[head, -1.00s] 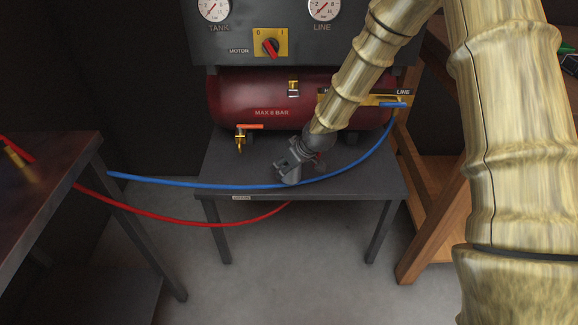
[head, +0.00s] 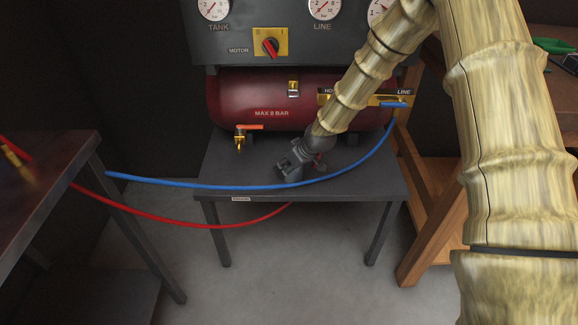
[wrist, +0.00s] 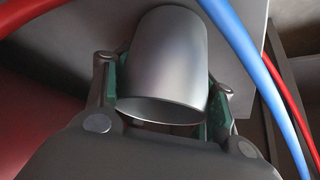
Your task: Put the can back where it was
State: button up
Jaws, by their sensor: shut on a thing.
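In the wrist view a plain grey metal can (wrist: 165,65) sits between the two green-padded fingers of my gripper (wrist: 165,95), which is shut on it. In the head view my gripper (head: 291,163) is low over the grey stand (head: 225,172) in front of the red compressor tank (head: 270,95). The can is hard to make out there, hidden by the gripper. I cannot tell whether the can touches the stand.
A blue hose (head: 210,186) crosses the stand's front close to my gripper, and a red hose (head: 200,226) hangs below it. A dark metal table (head: 50,170) is at left and a wooden bench frame (head: 437,235) at right. Valves and gauges are behind.

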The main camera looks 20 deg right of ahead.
jog(key=shift+f, duration=0.15)
jog(key=o, duration=1.1)
